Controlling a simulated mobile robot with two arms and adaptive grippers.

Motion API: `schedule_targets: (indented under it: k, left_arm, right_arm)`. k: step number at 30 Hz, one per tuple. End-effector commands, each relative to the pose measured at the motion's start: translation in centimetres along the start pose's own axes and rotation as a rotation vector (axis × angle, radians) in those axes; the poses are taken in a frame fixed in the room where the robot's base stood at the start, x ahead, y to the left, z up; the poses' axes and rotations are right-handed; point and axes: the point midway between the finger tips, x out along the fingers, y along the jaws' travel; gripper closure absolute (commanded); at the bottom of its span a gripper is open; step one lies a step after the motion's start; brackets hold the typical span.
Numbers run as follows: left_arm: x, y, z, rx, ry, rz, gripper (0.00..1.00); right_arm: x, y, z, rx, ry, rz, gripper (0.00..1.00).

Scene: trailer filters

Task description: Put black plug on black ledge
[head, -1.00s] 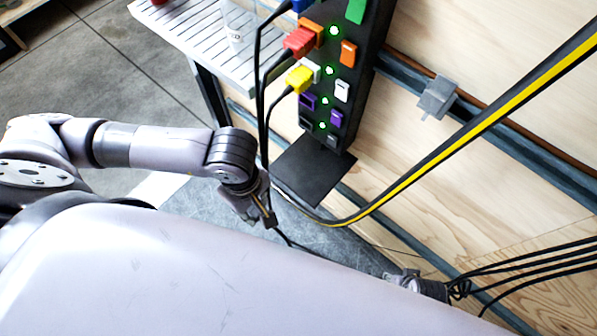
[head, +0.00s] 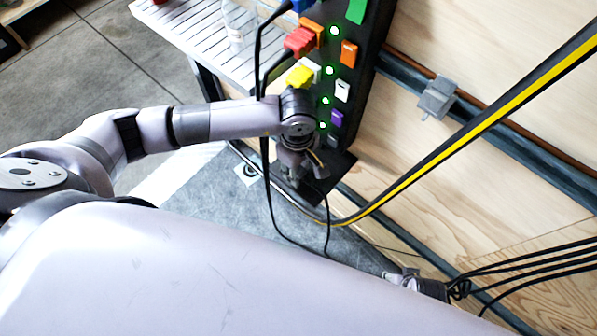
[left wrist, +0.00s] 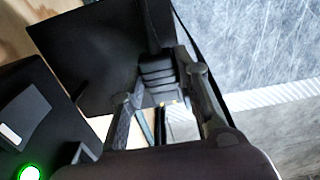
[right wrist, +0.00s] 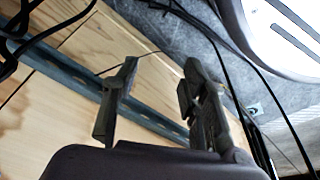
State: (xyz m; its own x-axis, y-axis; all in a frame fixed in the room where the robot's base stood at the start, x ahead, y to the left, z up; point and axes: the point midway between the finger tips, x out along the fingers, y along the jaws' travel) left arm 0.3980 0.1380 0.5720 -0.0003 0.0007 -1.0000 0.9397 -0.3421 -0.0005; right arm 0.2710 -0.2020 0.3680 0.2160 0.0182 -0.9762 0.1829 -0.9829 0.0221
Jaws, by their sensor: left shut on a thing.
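The black ledge (head: 343,165) is a flat dark plate at the foot of the power strip (head: 352,75). It also fills the upper left of the left wrist view (left wrist: 90,50). My left gripper (head: 291,184) is over the ledge's near left part in the head view. In the left wrist view (left wrist: 160,88) it is shut on the black plug (left wrist: 157,74), whose gold prongs point toward the camera. I cannot tell whether the plug touches the ledge. My right gripper (right wrist: 160,72) is open and empty, and low at the right in the head view (head: 415,285).
Red (head: 299,41) and yellow (head: 300,76) plugs sit in the strip, their black cables hanging near my left arm. A black-and-yellow band (head: 440,145) crosses at the right. A slatted white table (head: 190,45) stands at the upper left. Several black cables (head: 530,266) run at the lower right.

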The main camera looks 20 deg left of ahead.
Motion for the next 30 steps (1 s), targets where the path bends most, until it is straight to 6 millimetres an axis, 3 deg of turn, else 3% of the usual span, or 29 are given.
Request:
schedule_targets:
  k: [6,19,20,30]
  left_arm:
    - [3.1,0.3,0.1,-0.001,-0.002,0.0,0.98]
    - [3.3,0.4,0.0,0.0,0.0,0.0,0.98]
    - [3.3,0.3,0.0,0.0,0.001,0.0,0.69]
    - [3.2,0.3,0.0,0.0,0.0,0.0,0.51]
  right_arm:
    - [-1.4,0.2,-0.7,0.002,0.008,0.002,0.6]
    - [-1.9,0.2,-1.0,0.002,0.011,0.002,0.6]
    - [-2.0,0.1,-1.1,0.002,0.012,0.002,0.6]
    - [-1.9,0.1,-1.0,0.002,0.01,0.002,0.6]
